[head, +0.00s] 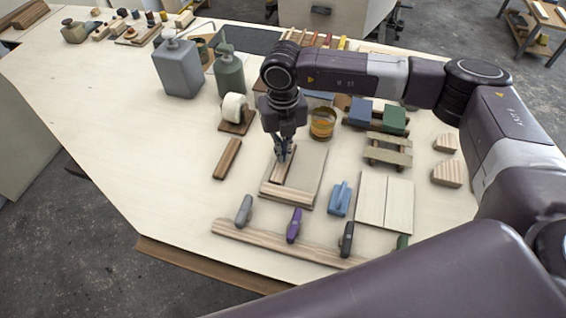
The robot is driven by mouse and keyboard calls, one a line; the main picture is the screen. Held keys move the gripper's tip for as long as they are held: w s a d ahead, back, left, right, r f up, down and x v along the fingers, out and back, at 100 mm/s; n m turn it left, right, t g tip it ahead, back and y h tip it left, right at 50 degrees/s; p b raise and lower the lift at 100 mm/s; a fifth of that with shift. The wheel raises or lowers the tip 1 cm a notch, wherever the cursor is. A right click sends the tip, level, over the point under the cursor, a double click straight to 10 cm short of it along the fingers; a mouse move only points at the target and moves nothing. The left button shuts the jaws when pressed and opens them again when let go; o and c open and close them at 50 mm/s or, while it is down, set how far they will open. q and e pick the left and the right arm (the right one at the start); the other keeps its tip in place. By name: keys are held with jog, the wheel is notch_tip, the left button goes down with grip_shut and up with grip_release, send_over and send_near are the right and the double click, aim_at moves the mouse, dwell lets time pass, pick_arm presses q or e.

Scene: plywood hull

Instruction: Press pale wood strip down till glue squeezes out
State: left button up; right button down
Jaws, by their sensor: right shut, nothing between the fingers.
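A flat wooden board (312,176) lies on the bench in the middle of the picture. A pale wood strip (277,174) runs along its left part, and another strip (287,194) lies along its front edge. My right gripper (283,156) points straight down, shut and empty, with its fingertips at the far part of the left strip. I cannot tell whether the tips touch it, and the gripper hides that part. No glue bead can be made out at this size. My left gripper is not in view.
A blue-handled tool (340,198) and pale panels (386,202) lie right of the board. A loose wood block (228,159) and tape roll (234,108) are left. Clamps stand along a front wood strip (268,240). Grey (178,68) and green (229,74) containers stand behind.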

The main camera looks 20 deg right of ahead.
jog(key=shift+f+b, duration=0.35)
jog(key=shift+f, duration=0.05)
jog(key=shift+s+f+b, duration=0.3)
dwell(2.0)
jog(key=shift+r, duration=0.1)
jog(key=shift+w+r+p, duration=0.25)
jog(key=shift+r+p, duration=0.25)
jog(key=shift+r, duration=0.35)
jog(key=shift+r+p, duration=1.1)
jog(key=shift+r, duration=1.7)
